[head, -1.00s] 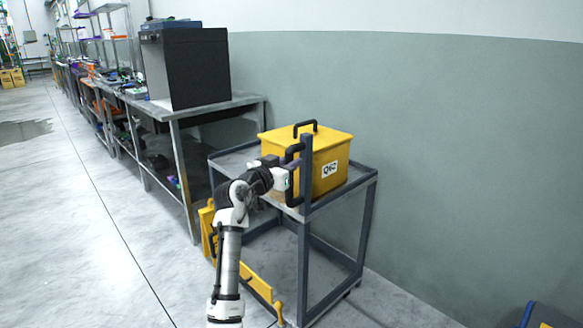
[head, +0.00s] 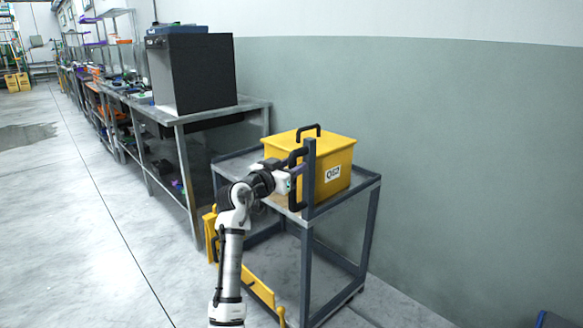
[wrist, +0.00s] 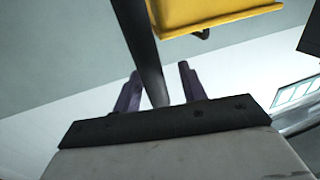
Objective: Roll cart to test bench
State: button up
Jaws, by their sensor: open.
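The grey metal cart (head: 310,264) stands beside the wall, with an upper shelf and open legs. A yellow lidded box (head: 320,155) with a black handle and a "Q62" label sits on its top. A dark upright post with a black handle (head: 296,196) rises at the cart's near corner. My gripper (head: 296,174) is at this post. In the wrist view, the purple fingers of my gripper (wrist: 158,72) are open, one on each side of a dark bar (wrist: 147,50); contact cannot be told. The yellow box (wrist: 205,12) shows at the top there.
A long metal workbench (head: 215,115) with a large black cabinet (head: 197,73) stands behind the cart, against the wall; whether it is the test bench is unclear. A yellow panel (head: 255,284) is low at the cart's near side. Open floor (head: 60,220) lies to the left.

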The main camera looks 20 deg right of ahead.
jog(key=shift+a+f, duration=0.1)
jog(key=b+v, duration=0.1)
jog(key=v, duration=1.2)
jog(key=shift+s+a, duration=0.25)
